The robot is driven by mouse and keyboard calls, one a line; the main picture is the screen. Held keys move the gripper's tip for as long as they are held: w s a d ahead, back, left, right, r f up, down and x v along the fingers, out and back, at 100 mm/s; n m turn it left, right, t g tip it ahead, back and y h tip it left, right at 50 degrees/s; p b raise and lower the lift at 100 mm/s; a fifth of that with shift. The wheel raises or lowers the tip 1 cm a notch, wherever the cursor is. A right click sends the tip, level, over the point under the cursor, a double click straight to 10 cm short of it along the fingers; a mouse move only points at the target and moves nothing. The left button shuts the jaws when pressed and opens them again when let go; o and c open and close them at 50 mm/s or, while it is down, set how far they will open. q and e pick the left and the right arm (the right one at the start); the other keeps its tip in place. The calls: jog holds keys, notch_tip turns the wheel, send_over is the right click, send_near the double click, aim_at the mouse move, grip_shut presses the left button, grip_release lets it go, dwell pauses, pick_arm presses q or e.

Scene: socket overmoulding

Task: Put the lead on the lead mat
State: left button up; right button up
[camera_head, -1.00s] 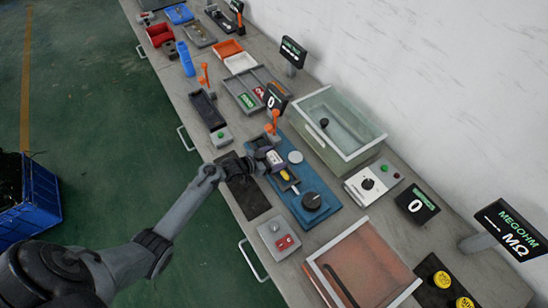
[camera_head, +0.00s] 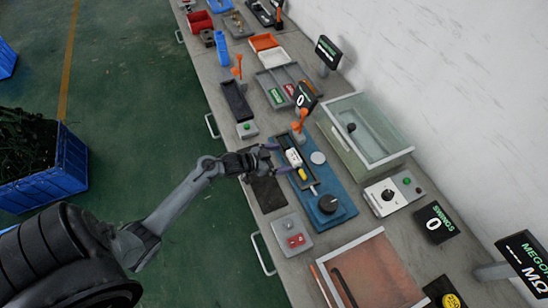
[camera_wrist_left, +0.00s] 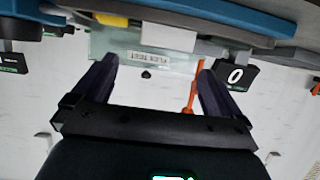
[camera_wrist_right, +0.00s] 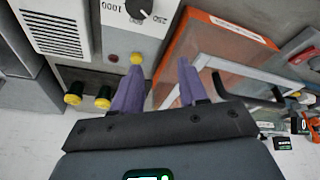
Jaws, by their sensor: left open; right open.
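The lead appears as a white body (camera_head: 294,157) with a yellow part (camera_head: 303,174), lying in the slot of the blue fixture (camera_head: 327,188). The yellow part also shows at the top of the left wrist view (camera_wrist_left: 111,19). My left gripper (camera_head: 278,159) is open, its purple fingers pointing at the fixture from its left side; nothing shows between them in the left wrist view (camera_wrist_left: 156,65). A black mat (camera_head: 267,192), apparently the lead mat, lies bare below my left wrist, partly covered by it. My right gripper (camera_wrist_right: 161,65) is open and empty, away from the lead.
An orange toggle handle (camera_head: 299,120) stands at the fixture's far end and a black knob (camera_head: 328,204) at its near end. A glass tank (camera_head: 365,135) stands to the right. A grey button box (camera_head: 292,235) sits in front of the mat. A clear-lidded orange box (camera_head: 375,275) is nearer.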

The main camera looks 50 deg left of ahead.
pick_arm(q)
jog(key=s+d, duration=0.1)
jog(key=s, duration=0.1)
jog(key=s+d+g+y, duration=0.1)
jog(key=d, duration=0.1)
jog(key=s+d+g+y, duration=0.1)
jog(key=s, duration=0.1)
jog(key=shift+s+d+r, duration=0.2)
jog(key=shift+s+d, duration=0.05)
jog(key=shift+s, duration=0.05)
pick_arm(e)
jog(key=shift+r, duration=0.2)
jog(key=o, duration=0.5)
pick_arm(q)
jog(key=s+d+r+g+y, duration=0.1)
jog(key=s+d+r+g, duration=0.2)
jog(key=s, duration=0.6)
jog(key=s+d+r+n+g+y, duration=0.1)
jog(key=s+d+r+g, duration=0.3)
jog(key=s+d, duration=0.4)
jog(key=shift+s+d+r+n, duration=0.15)
jog(key=shift+s+r+n, duration=0.15)
jog(key=shift+s+r, duration=0.4)
jog(key=shift+s+f, duration=0.1)
jog(key=shift+f, duration=0.1)
pick_arm(e)
jog(key=shift+w, duration=0.1)
